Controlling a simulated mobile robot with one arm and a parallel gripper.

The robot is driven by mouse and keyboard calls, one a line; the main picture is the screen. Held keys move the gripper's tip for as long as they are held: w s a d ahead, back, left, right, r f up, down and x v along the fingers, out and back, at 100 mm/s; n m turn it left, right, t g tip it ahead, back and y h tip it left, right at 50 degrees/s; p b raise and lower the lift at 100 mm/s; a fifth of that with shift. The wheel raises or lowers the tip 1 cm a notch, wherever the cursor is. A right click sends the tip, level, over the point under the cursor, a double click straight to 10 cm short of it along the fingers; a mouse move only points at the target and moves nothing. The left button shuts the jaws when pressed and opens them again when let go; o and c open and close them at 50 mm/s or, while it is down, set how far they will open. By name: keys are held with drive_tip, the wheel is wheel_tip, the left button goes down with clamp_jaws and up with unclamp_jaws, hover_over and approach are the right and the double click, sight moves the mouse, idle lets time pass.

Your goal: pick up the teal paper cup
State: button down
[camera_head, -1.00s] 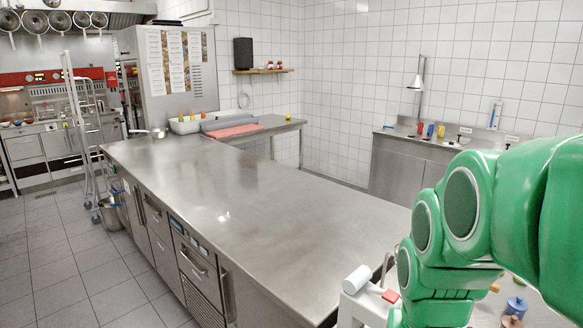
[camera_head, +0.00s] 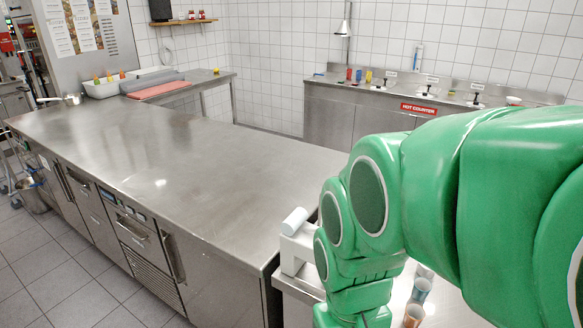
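A small bluish cup (camera_head: 420,290) stands on a light surface at the bottom, just right of my green arm. Its colour looks blue to teal; I cannot tell for sure that it is the teal paper cup. A copper-brown cup (camera_head: 413,316) stands in front of it, cut by the bottom edge. A pale item behind the bluish cup is partly hidden by my arm. My arm fills the right side and runs down out of the picture. My gripper is not in view.
A long steel counter (camera_head: 170,165) with a mostly clear top fills the left and middle. A white object with a cylinder (camera_head: 294,221) stands at its near right corner. A wall counter (camera_head: 330,110) carries small coloured containers and a red "HOT COUNTER" sign (camera_head: 418,108). Tiled floor lies left.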

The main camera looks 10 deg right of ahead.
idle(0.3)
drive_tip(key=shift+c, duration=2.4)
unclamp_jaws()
